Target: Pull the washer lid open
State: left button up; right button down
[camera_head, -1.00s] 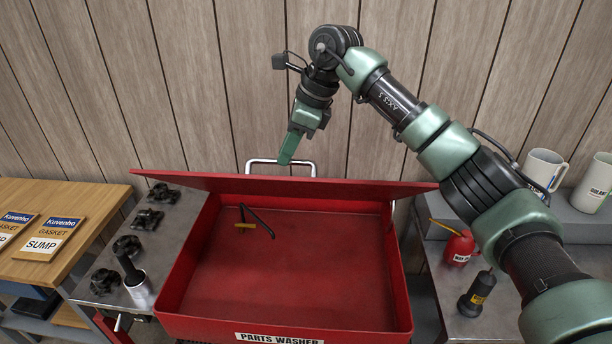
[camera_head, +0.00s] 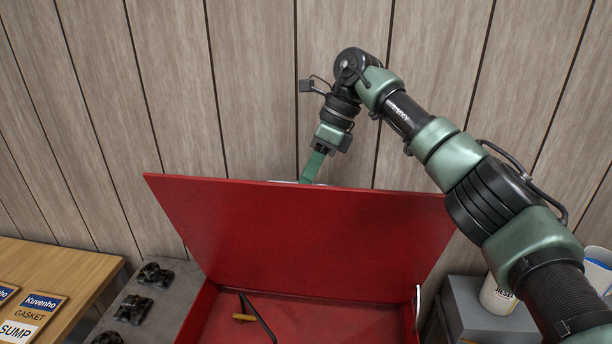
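The red washer lid (camera_head: 310,235) stands raised and tilted at the back of the red parts washer (camera_head: 345,318), its inner face towards me. My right gripper (camera_head: 312,172) is at the middle of the lid's top edge. A sliver of the lid's metal handle (camera_head: 288,182) shows beside its fingers. The fingertips pass behind the lid edge, so their grip on the handle is hidden. My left gripper is out of view.
Inside the basin lies a dark bent tool with a yellow part (camera_head: 245,317). Black parts (camera_head: 154,274) sit on the left side shelf. A wooden bench (camera_head: 60,268) is at left. A white container (camera_head: 497,296) stands at right. The plank wall (camera_head: 250,80) is close behind.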

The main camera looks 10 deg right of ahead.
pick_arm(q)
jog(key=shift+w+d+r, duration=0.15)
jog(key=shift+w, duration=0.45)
pick_arm(e)
jog(key=shift+w+d+f, duration=0.3)
jog(key=shift+w+f, duration=0.05)
jog(key=shift+f, duration=0.05)
jog(key=c, duration=1.7)
grip_release()
jog(key=shift+c, duration=0.2)
jog(key=shift+o, duration=1.4)
jog(key=shift+w, duration=0.2)
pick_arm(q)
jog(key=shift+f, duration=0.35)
pick_arm(e)
jog(key=v, duration=0.8)
jog(key=shift+a, duration=0.2)
jog(key=shift+w+r, duration=0.1)
jog(key=shift+w, duration=0.05)
